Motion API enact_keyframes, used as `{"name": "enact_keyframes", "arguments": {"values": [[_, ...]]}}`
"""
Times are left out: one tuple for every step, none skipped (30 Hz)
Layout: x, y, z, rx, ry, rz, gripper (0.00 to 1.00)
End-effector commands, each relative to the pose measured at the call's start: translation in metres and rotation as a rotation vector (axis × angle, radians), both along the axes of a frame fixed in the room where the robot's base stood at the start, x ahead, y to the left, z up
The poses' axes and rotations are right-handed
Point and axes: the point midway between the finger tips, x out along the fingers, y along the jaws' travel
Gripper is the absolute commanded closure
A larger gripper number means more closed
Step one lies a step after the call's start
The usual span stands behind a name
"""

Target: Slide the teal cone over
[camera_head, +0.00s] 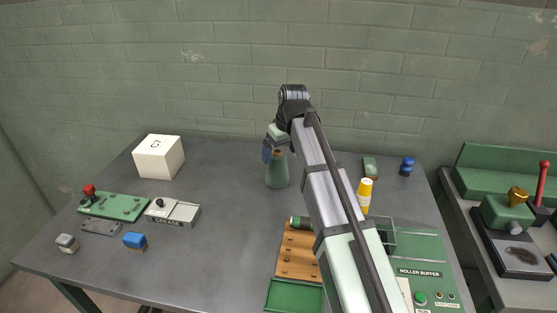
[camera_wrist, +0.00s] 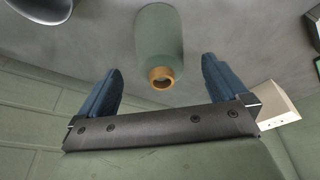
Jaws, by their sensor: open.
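The teal cone (camera_head: 278,176) stands upright on the grey table, towards its far middle. In the wrist view the cone (camera_wrist: 157,40) shows a green body with a tan ring and a dark hole at its narrow end. My gripper (camera_head: 270,149) is at the height of the cone's top and partly hides it. In the wrist view my gripper (camera_wrist: 161,68) has its two blue fingers spread wide. The cone's narrow end appears between them, with clear space on both sides. Nothing is held. I cannot tell how far the fingers are from the cone in depth.
A white box (camera_head: 158,158) stands at the left back. A green panel (camera_head: 120,207) and grease box (camera_head: 172,213) lie left. A wooden rack (camera_head: 297,255), yellow cups (camera_head: 364,194) and roller buffer (camera_head: 420,255) are right.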

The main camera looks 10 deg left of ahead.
Motion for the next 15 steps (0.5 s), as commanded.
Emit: {"name": "enact_keyframes", "arguments": {"values": [[-0.001,-0.002,0.010,0.001,-0.003,0.000,0.00],[-0.002,-0.003,0.015,0.001,-0.002,0.000,0.00],[-0.004,-0.004,0.022,0.001,-0.002,0.000,0.00],[-0.004,-0.005,0.026,0.001,-0.002,0.000,0.00],[-0.005,-0.006,0.031,0.001,-0.002,0.000,0.00],[-0.006,-0.007,0.037,0.001,-0.002,0.000,0.00],[-0.007,-0.008,0.041,0.000,-0.001,0.000,0.00],[-0.008,-0.009,0.044,0.000,-0.001,0.000,0.00],[-0.009,-0.009,0.049,0.000,-0.001,0.000,0.00],[-0.009,-0.010,0.052,0.001,-0.002,0.000,0.00],[-0.010,-0.011,0.055,0.000,-0.001,0.000,0.00],[-0.011,-0.011,0.058,0.001,-0.001,0.000,0.00],[-0.011,-0.012,0.060,0.000,0.000,0.000,0.00],[-0.012,-0.012,0.062,0.000,0.000,0.000,0.00],[-0.012,-0.013,0.064,0.000,0.000,0.000,0.00]]}}
